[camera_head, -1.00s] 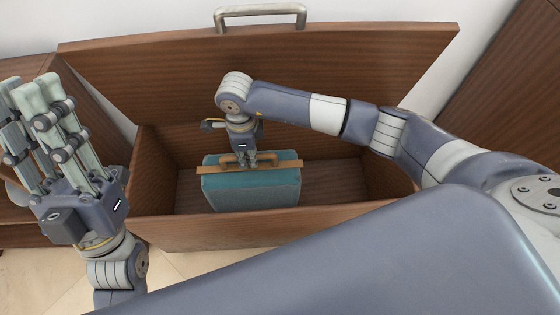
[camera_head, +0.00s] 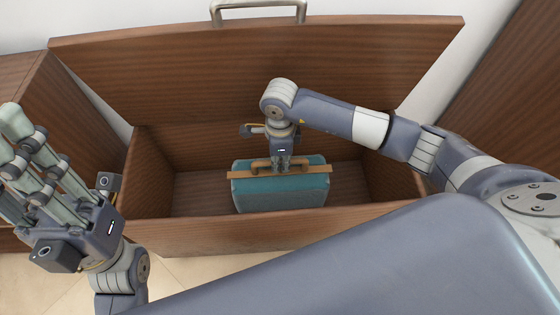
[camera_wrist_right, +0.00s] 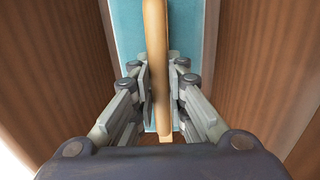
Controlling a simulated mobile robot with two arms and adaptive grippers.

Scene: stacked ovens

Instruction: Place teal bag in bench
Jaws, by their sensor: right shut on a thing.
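The teal bag (camera_head: 282,192) has a tan top strip and a tan handle. It is upright inside the open wooden bench (camera_head: 215,232), near the middle; whether it touches the bench floor is hidden behind the front wall. My right gripper (camera_head: 280,168) is above the bag and shut on its handle. In the right wrist view the fingers (camera_wrist_right: 165,95) close on both sides of the tan handle (camera_wrist_right: 154,35), with the teal bag (camera_wrist_right: 127,40) beneath. My left gripper (camera_head: 45,165) is raised at the left, outside the bench, with its fingers spread and nothing between them.
The bench lid (camera_head: 260,70) stands open at the back with a metal handle (camera_head: 257,12) on top. A wooden cabinet (camera_head: 50,110) is at the left, another wooden panel (camera_head: 515,90) at the right. Bare bench floor (camera_head: 200,190) shows left of the bag.

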